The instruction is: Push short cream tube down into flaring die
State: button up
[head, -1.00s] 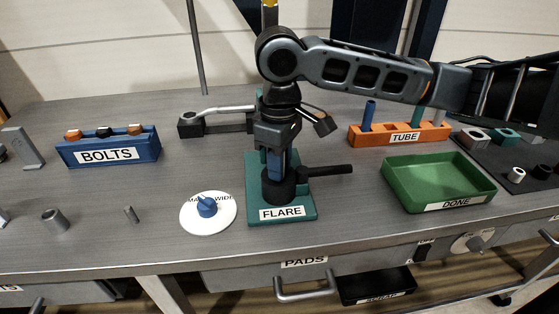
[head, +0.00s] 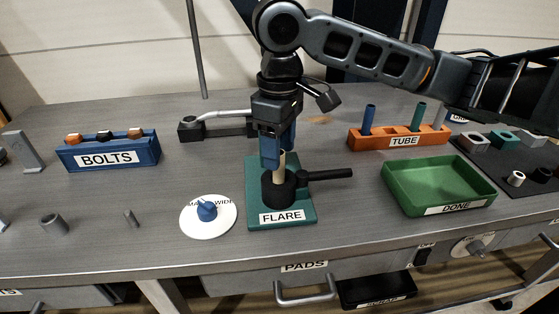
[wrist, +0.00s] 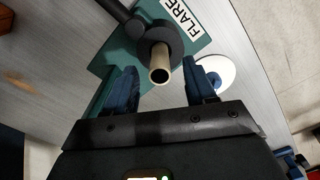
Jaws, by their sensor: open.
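The short cream tube (head: 279,166) stands upright in the black flaring die (head: 279,188), its upper part showing above the die. The die sits on the teal FLARE base (head: 308,202). My gripper (head: 277,157) is just above, pointing down, with its blue fingers around the level of the tube top. In the wrist view the tube (wrist: 160,67) shows its open end, and the fingers of my gripper (wrist: 163,90) are apart with clear gaps on both sides. I cannot tell how deep the tube sits in the die.
A black handle (head: 330,174) sticks out right of the die. A white dial (head: 222,218) with a blue knob lies left. The green DONE tray (head: 400,196) and orange TUBE rack (head: 385,139) stand right; the blue BOLTS box (head: 145,148) stands far left. A lever (head: 215,112) lies behind.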

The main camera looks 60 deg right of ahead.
jog(key=shift+r, duration=1.4)
jog(key=shift+a, duration=0.1)
jog(key=w+a+r+m+t+y, duration=0.1)
jog(key=w+a+r+t+y, duration=0.15)
jog(key=w+a+t, duration=0.45)
jog(key=w+a+r+m+t+y, duration=0.1)
jog(key=w+a+r+t+y, duration=0.2)
jog(key=a, duration=0.9)
jog(key=w+a+r+m+t+y, duration=0.1)
jog(key=w+a+t+y, duration=0.35)
jog(key=a, duration=0.45)
jog(key=s+d+f+m+t+h, duration=0.25)
jog(key=s+f+m+h, duration=0.5)
jog(key=s+f, duration=0.95)
jog(key=s+d+n, duration=0.2)
jog(key=s+n, duration=0.1)
jog(key=s, duration=0.4)
jog(key=s+d+n+g+h, duration=0.1)
jog(key=s+d+n, duration=0.1)
jog(key=s, duration=0.5)
jog(key=s+d+f+n+g+h, duration=0.1)
jog(key=s+d+n, duration=0.1)
jog(key=s+n, duration=0.2)
jog(key=s, duration=0.3)
jog(key=shift+d+n, duration=0.35)
